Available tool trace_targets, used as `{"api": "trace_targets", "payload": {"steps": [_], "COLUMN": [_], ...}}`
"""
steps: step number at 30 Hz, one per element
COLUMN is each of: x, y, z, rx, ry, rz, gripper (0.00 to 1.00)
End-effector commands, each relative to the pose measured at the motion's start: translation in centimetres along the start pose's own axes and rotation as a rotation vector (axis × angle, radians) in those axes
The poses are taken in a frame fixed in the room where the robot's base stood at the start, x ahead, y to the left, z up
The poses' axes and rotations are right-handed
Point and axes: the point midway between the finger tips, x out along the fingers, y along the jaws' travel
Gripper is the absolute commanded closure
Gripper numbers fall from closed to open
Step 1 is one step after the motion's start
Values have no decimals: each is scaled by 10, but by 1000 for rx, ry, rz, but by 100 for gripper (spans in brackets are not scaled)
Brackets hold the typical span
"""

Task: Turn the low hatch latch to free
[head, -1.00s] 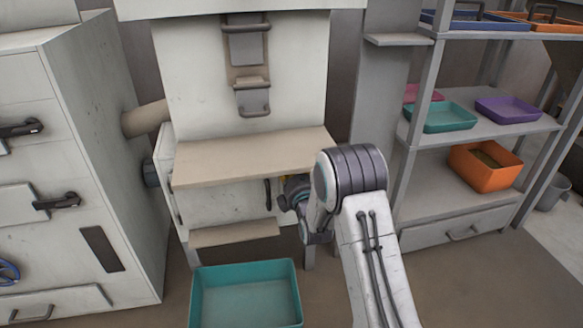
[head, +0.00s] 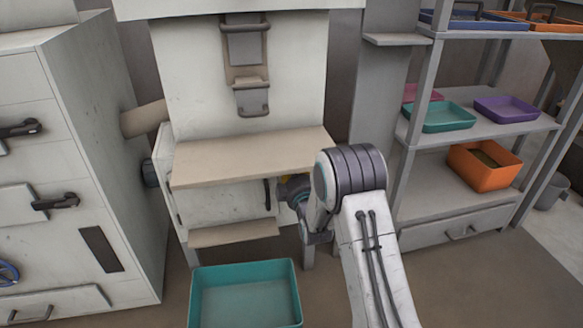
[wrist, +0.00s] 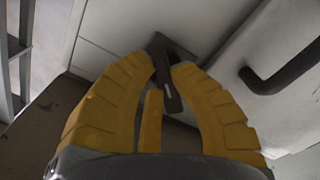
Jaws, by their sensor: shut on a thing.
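The low hatch latch (wrist: 171,98) shows in the wrist view as a dark lever with a small pale mark, on a dark plate on a pale panel. My gripper (wrist: 166,64) has its yellow fingers shut on the lever, one on each side. The lever's end points toward my palm, a little tilted. In the head view my gripper (head: 285,178) shows only as a bit of yellow under the bagger's shelf. My arm and the cabinet edge hide the latch there.
A dark bent handle (wrist: 286,72) is right of the latch; it also shows in the head view (head: 267,193). A tan shelf (head: 250,158) overhangs the low cabinet. A teal bin (head: 246,294) stands on the floor. A rack with trays (head: 440,147) is at right.

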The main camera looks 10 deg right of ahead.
Motion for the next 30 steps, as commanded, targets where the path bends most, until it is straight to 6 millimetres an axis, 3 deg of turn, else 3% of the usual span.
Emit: {"api": "trace_targets", "payload": {"steps": [18, 30], "x": [0, 0], "y": [-1, -2], "z": [1, 2], "rx": [563, 789], "ry": [1, 2], "rz": [1, 1], "gripper": [100, 100]}}
